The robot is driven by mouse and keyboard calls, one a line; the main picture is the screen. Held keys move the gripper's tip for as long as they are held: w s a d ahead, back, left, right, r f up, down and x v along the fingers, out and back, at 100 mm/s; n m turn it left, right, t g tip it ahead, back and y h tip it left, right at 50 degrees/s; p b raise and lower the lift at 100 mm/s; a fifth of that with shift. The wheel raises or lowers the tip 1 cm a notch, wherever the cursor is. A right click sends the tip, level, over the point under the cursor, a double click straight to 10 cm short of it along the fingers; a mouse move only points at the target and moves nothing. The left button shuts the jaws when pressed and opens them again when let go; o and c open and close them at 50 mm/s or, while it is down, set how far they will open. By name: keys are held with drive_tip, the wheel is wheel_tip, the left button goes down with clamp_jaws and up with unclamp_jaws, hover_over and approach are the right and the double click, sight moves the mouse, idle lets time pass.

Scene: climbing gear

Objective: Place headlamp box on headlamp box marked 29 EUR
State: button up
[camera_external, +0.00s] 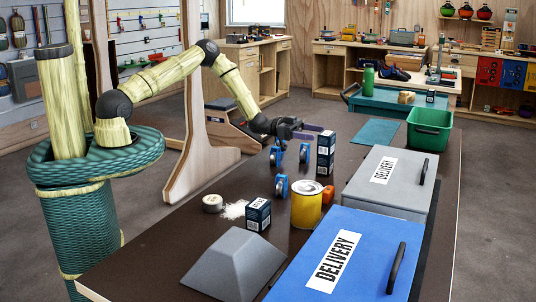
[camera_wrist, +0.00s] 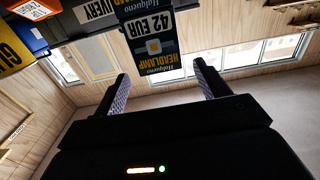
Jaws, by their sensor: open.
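Two dark blue headlamp boxes stand stacked: an upper box (camera_external: 326,142) on a lower box (camera_external: 324,166). In the wrist view the upper box (camera_wrist: 151,45) appears upside down and reads 42 EUR. A strip of the lower box (camera_wrist: 135,8) shows at the top edge; its price is out of view. Another dark box (camera_external: 257,214) stands alone nearer the camera; its price is too small to read. My gripper (camera_external: 312,130) is open beside the upper box. In the wrist view its fingers (camera_wrist: 161,72) are apart, with the upper box's end between or just beyond the tips.
Blue and white wheeled items (camera_external: 281,186) stand left of the stack. A yellow can (camera_external: 306,205), an orange item (camera_external: 328,195), a tape roll (camera_external: 212,203) and a grey wedge (camera_external: 234,265) are nearer. Grey (camera_external: 392,180) and blue (camera_external: 345,255) delivery boxes line the right side.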

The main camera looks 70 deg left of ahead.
drive_tip(key=v, duration=0.4)
drive_tip(key=shift+s+a, duration=0.25)
drive_tip(key=s+r+n+g+y, duration=0.2)
drive_tip(key=s+n+g+y, duration=0.1)
drive_tip(key=s, duration=0.7)
drive_tip(key=s+a+r+n+g+y, duration=0.1)
drive_tip(key=s+y, duration=0.4)
drive_tip(key=s, duration=0.5)
drive_tip(key=s+r+n+g+y, duration=0.3)
drive_tip(key=s+n+g+y, duration=0.1)
drive_tip(key=s, duration=0.6)
drive_tip(key=shift+s+a+r+n+g+y, duration=0.3)
drive_tip(key=shift+s+r+n+g+y, duration=0.15)
drive_tip(key=shift+g, duration=0.65)
